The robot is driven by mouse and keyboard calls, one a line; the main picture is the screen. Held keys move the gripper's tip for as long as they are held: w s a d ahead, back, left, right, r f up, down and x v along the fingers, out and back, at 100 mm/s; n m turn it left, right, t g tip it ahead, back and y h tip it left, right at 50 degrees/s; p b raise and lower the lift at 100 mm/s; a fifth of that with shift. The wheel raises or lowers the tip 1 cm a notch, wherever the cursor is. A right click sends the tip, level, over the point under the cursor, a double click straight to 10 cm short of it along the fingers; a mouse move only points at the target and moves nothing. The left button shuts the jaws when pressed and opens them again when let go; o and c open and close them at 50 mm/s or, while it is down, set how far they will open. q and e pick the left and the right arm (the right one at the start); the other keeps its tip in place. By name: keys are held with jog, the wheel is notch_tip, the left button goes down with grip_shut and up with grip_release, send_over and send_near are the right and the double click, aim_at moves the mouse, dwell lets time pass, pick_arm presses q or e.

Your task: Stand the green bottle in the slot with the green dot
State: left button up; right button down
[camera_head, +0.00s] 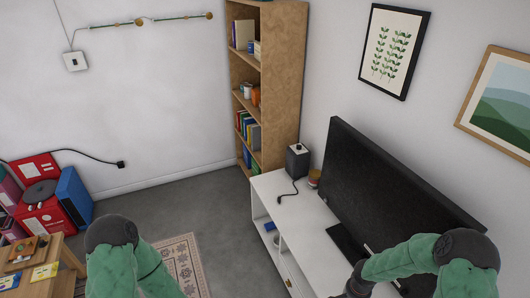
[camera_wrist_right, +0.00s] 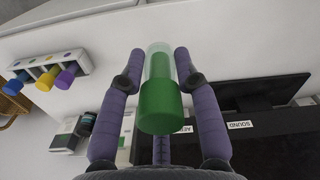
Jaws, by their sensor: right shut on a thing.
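The green bottle (camera_wrist_right: 160,92), with a clear upper part, is between the two purple fingers of my right gripper (camera_wrist_right: 160,65) in the right wrist view. The gripper is shut on it. A white rack (camera_wrist_right: 78,62) with small coloured dots is at the left of that view, apart from the bottle.
A white TV cabinet (camera_head: 286,205) carries a black television (camera_head: 385,170) and a dark speaker box (camera_head: 298,160). A wooden bookcase (camera_head: 285,80) stands in the corner.

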jog(key=w+a+r+n, duration=0.4)
jog(key=a+r+n, duration=0.4)
jog(key=a+r, duration=0.4)
notch_tip(320, 180, up, 4)
jog(key=shift+w+a+f+n, duration=0.15)
jog(key=shift+w+f+n, duration=0.1)
jog(key=shift+n, duration=0.15)
